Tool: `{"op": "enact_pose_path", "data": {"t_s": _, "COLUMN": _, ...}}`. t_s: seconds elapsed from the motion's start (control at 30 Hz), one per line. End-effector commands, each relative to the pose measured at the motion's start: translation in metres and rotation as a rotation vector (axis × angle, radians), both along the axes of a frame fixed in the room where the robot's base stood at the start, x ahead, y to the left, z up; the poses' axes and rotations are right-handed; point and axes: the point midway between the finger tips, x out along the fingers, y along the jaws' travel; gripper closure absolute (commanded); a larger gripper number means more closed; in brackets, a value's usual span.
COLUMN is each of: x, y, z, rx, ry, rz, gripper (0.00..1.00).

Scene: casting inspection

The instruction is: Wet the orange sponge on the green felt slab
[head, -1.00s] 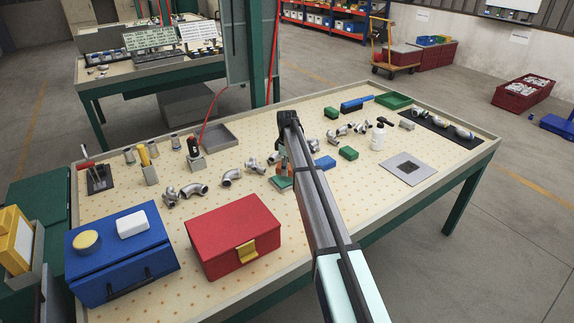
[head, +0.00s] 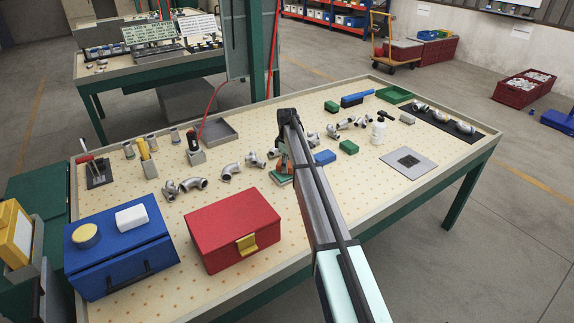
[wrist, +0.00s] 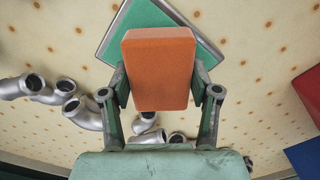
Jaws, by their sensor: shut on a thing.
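The orange sponge (wrist: 158,68) is a block held between the two fingers of my gripper (wrist: 160,88), which is shut on it. The green felt slab (wrist: 207,58) shows behind the sponge in the wrist view, its corner edges pale grey. The sponge hides the middle of the slab. I cannot tell whether the sponge touches it. In the head view the slab (head: 281,180) lies on the perforated table, and my arm hides most of the gripper and sponge; a bit of orange (head: 283,163) shows beside the arm.
Metal pipe elbows (head: 192,184) lie in a loose row along the table. A red box (head: 232,228) and a blue box (head: 120,250) stand at the front left. A blue block (head: 325,157) and a green block (head: 348,147) lie right of the slab. The front right is mostly bare.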

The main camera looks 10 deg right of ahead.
Motion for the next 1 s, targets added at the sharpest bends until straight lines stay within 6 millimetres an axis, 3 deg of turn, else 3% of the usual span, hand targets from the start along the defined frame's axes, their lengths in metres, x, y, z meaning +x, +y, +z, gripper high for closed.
{"op": "enact_pose_path", "data": {"t_s": 1.0, "x": 0.0, "y": 0.0, "z": -0.01, "rx": 0.0, "ry": 0.0, "rz": 0.0, "gripper": 0.66}}
